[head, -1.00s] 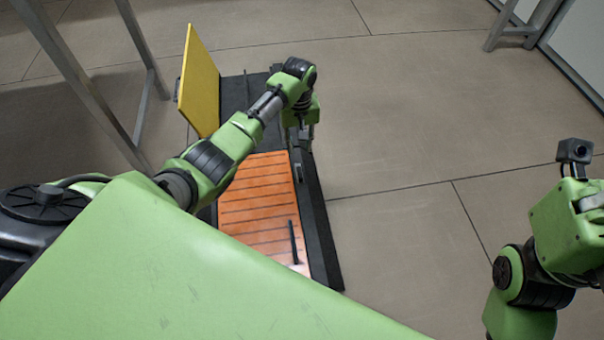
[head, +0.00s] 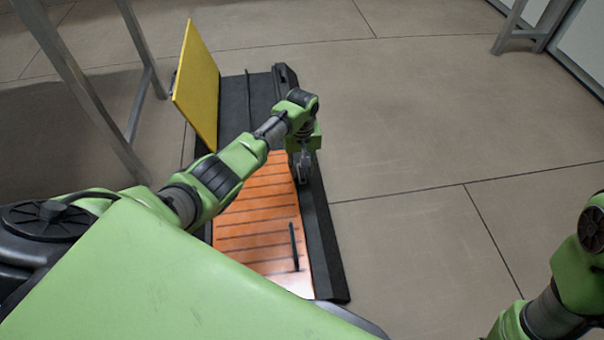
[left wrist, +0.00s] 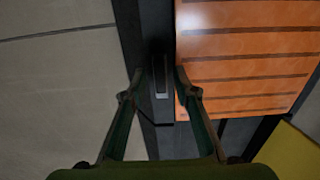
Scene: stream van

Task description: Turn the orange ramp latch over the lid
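The orange ramp lid (head: 258,212) is a slatted panel lying closed in a long black floor case, with a thin dark bar (head: 294,247) near its near end. My left gripper (head: 303,178) points down over the case's right rim, beside the orange lid. In the left wrist view my left gripper (left wrist: 159,77) is open. Its fingertips stand on either side of a small grey-black piece (left wrist: 160,77) on the rim, probably the latch. Contact cannot be told. The orange lid (left wrist: 245,65) lies right of the fingers there. My right gripper is out of view.
A yellow panel (head: 198,85) stands upright over the far part of the case (head: 332,260). A grey metal frame (head: 95,100) stands at the left, another (head: 522,28) at the top right. The floor right of the case is clear.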

